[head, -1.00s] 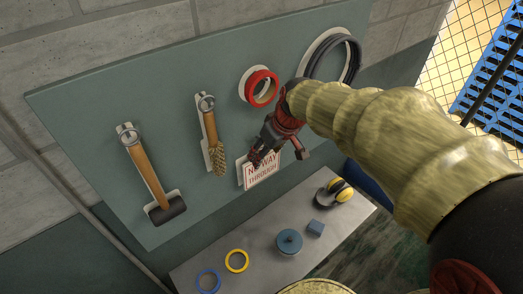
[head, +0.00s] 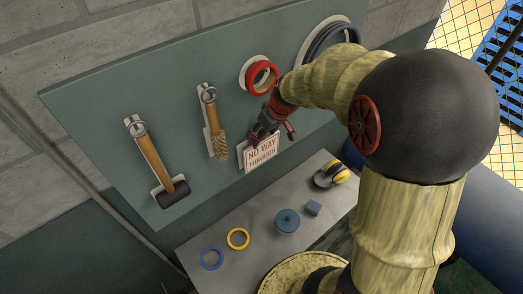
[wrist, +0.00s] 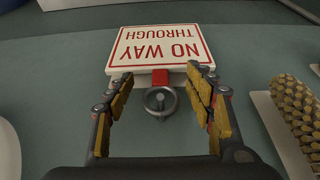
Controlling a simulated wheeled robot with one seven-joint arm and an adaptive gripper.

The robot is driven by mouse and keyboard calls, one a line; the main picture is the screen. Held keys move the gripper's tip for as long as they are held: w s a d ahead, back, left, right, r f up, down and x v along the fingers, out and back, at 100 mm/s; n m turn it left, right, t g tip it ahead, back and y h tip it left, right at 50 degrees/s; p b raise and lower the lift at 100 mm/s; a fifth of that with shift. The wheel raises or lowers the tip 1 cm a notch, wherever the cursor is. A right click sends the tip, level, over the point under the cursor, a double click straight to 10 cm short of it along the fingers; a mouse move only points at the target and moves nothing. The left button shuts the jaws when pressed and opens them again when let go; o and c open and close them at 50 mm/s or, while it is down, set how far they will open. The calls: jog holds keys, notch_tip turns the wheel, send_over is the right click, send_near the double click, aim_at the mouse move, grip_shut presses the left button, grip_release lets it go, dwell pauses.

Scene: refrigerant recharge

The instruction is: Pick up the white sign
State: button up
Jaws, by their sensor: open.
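The white sign (head: 261,151) with red "NO WAY THROUGH" lettering hangs on the green wall board (head: 100,120), at its lower right part. In the wrist view the sign (wrist: 160,45) shows upside down, with a red tab and a small round metal ring (wrist: 160,101) at its near edge. My gripper (head: 264,133) is at the sign's top edge in the head view. In the wrist view my open gripper (wrist: 160,85) has its yellow-padded fingers either side of the ring and red tab. I cannot tell if a finger touches the sign.
A hammer (head: 155,165), a brush (head: 215,130), red tape (head: 262,77) and a black coil (head: 328,42) hang on the board. The grey table (head: 260,263) below holds a blue ring, a yellow ring, a blue round container, a small blue block and yellow earmuffs.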

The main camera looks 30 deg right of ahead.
jog(key=shift+f, duration=0.2)
jog(key=shift+c, duration=1)
jog(key=c, duration=1.1)
grip_shut()
